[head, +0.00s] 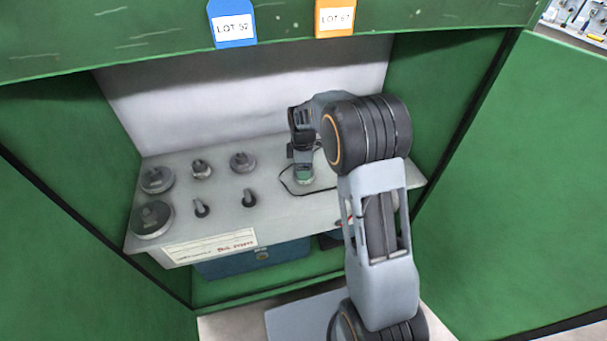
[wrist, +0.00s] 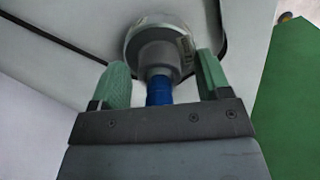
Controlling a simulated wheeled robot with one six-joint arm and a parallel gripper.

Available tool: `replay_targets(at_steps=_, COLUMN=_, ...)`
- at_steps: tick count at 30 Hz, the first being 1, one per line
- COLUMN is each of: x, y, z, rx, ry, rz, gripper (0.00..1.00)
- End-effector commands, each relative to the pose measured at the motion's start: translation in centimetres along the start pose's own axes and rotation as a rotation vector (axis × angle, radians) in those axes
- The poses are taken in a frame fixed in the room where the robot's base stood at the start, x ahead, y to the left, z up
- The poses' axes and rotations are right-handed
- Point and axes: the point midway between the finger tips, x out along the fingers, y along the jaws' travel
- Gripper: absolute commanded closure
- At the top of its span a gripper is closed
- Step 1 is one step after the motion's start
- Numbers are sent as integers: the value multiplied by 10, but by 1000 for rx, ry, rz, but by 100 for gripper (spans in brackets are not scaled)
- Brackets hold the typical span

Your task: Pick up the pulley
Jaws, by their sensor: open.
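In the wrist view a round grey metal piece, which looks like the pulley (wrist: 158,50), stands on the shelf with a wide disc, a narrower hub and a blue stem pointing toward me. My gripper (wrist: 163,64) is open, with one green finger on each side of the hub and stem. Gaps seem to show between fingers and piece; I cannot tell if either touches. In the head view my gripper (head: 303,172) is low over the right part of the shelf, and my arm and fingers mostly hide the piece there.
The shelf (head: 270,215) sits inside a green cabinet. Several grey discs and knobbed parts (head: 156,179) stand on its left. A black line (head: 287,180) loops around the gripper's spot. A blue box (head: 255,260) is below. The green side wall (head: 440,80) is close on the right.

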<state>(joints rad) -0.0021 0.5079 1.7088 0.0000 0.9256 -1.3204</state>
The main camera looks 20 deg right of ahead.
Motion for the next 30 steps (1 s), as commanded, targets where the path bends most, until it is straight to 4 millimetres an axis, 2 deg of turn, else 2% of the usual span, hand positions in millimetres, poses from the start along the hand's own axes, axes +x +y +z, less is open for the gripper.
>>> replay_targets(at_steps=9, x=2, y=0, z=0, rx=0, ry=0, rz=1, gripper=31)
replay_targets(at_steps=27, x=2, y=0, z=0, rx=0, ry=0, rz=1, gripper=89)
replay_targets(at_steps=30, x=2, y=0, z=0, rx=0, ry=0, rz=2, gripper=89)
